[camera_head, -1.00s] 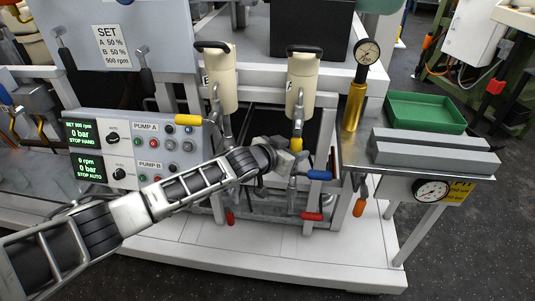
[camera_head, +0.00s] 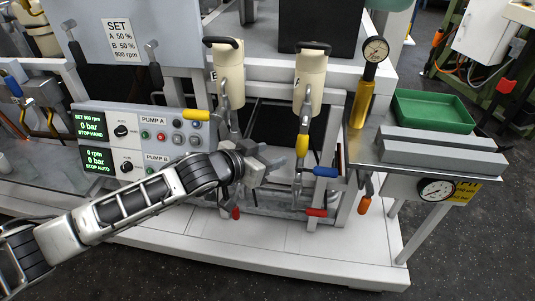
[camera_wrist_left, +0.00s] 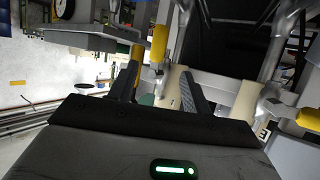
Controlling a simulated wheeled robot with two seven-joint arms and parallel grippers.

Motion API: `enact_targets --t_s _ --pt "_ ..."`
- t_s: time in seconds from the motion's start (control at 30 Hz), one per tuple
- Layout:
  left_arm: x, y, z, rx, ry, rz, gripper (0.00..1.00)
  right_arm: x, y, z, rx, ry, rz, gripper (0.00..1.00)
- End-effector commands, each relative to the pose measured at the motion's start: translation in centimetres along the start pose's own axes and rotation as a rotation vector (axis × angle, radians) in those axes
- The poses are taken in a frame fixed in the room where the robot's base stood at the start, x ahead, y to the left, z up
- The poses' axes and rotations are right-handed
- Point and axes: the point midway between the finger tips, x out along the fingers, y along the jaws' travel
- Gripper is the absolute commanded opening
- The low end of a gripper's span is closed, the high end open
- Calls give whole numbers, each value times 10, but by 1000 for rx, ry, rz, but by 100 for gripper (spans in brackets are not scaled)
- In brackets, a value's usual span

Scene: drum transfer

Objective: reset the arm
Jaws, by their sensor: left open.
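My left arm comes in from the left in the head view, and its gripper (camera_head: 277,165) is in front of the pump frame. The gripper is open and empty, a little left of a valve with a yellow handle (camera_head: 302,146) and a blue handle (camera_head: 326,172). In the left wrist view the two fingers (camera_wrist_left: 160,88) stand apart, with yellow parts and pale cylinders beyond them. My right gripper does not show.
Two cream cylinders, B (camera_head: 229,75) and A (camera_head: 310,80), hang above the valves. The pump panel (camera_head: 150,140) is at left. A pressure gauge (camera_head: 375,49), a green tray (camera_head: 432,111) and grey bars (camera_head: 440,152) are at right. Red handles (camera_head: 316,212) sit low.

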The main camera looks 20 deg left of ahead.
Motion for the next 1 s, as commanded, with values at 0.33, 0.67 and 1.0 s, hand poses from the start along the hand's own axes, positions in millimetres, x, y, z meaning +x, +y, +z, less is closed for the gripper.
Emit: enact_targets --t_s 0.33,0.67,1.0 --pt "-1 14 12 -16 -2 17 49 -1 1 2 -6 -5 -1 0" --pt "-48 88 126 -144 -56 -14 49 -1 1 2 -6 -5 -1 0" --pt "-126 99 223 -175 -220 -183 49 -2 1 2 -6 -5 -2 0"
